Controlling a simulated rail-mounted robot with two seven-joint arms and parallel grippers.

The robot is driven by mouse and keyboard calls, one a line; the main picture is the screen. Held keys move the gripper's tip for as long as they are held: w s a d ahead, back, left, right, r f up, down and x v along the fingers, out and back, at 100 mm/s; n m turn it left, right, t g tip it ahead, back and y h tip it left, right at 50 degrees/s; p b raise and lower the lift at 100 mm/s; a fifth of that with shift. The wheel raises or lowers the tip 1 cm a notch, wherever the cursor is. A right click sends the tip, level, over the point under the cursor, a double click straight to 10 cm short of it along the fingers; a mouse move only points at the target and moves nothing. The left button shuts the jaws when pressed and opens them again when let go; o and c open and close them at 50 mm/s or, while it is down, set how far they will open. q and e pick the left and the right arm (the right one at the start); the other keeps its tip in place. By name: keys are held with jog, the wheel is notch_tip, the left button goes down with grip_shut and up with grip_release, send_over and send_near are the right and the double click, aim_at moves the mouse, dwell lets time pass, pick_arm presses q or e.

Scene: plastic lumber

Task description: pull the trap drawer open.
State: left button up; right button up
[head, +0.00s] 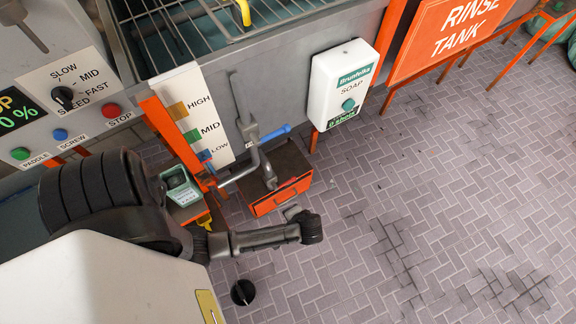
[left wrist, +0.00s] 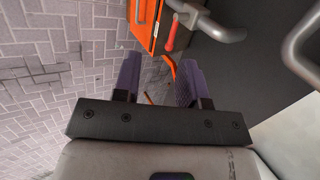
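The trap drawer (head: 281,195) has an orange front with a dark bar handle and sits low under the grey tank, in a brown-topped box. How far it is open, if at all, I cannot tell. My left arm reaches across from the left, and its gripper (head: 293,212) is small and partly hidden, just in front of the drawer's lower right. In the left wrist view, the left gripper (left wrist: 158,66) has its two purple-grey fingers apart, with nothing held between them. An orange front (left wrist: 146,20) shows beyond the fingertips. My right gripper is not in view.
A grey pipe with a blue lever (head: 274,135) hangs over the drawer box. A red-handled lever (left wrist: 172,33) stands close beyond the fingers. The tiled floor to the right is clear.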

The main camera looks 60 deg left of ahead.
pick_arm(q)
jog(key=w+a+f+g+y+b, duration=0.1)
jog(key=w+f+y+b, duration=0.1)
jog(key=f+b, duration=0.85)
jog(key=w+a+f+y+b, duration=0.1)
jog(key=w+f+y+b, duration=0.2)
jog(key=f+b, duration=0.8)
jog(key=t+y+b, duration=0.1)
jog(key=y+b, duration=0.3)
jog(key=b, duration=0.8)
send_near(289, 199)
jog(key=x, duration=0.3)
jog(key=b+x, duration=0.1)
jog(key=x, duration=0.2)
jog(key=b+x, duration=0.1)
jog(key=x, duration=0.3)
jog(key=shift+s+f, duration=0.15)
jog(key=shift+f, duration=0.2)
jog(key=c, duration=0.3)
grip_shut()
